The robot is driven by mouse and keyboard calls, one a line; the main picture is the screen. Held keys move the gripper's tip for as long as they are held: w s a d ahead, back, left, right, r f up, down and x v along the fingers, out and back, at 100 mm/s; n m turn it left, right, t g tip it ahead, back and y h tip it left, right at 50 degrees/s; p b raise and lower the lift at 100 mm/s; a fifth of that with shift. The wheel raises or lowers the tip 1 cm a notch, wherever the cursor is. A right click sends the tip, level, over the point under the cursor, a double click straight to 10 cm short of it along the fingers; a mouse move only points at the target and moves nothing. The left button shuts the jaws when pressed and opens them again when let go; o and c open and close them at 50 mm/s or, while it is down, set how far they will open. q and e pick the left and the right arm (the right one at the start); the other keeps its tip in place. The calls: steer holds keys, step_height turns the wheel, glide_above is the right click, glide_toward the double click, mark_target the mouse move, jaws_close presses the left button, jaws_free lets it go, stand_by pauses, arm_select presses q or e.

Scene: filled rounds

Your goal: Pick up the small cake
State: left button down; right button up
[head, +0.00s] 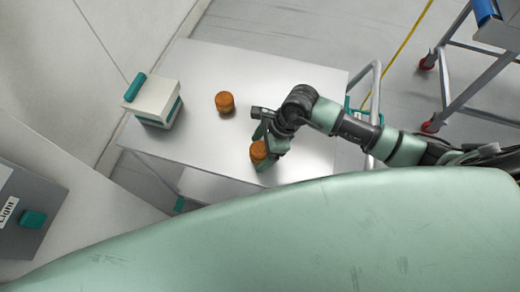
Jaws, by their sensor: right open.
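Two small orange-brown cakes are on the white cart top in the head view. One cake (225,102) stands free near the middle of the top. The other cake (259,152) is nearer to me, right at my right gripper (262,146). My right arm comes in from the right, and its gripper is open. Its fingers are close around or beside that nearer cake; I cannot tell if they touch it. Part of this cake is hidden by the gripper. My left gripper is not in view.
A white and teal box (155,101) stands at the left of the white cart top (215,62). The cart's grey handle (374,95) rises at the right. A grey panel with a teal button (33,219) is at lower left. A wheeled frame (447,85) stands at upper right.

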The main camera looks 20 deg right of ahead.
steer(key=c, duration=0.9)
steer(key=shift+c, duration=0.2)
steer(key=shift+r, duration=0.15)
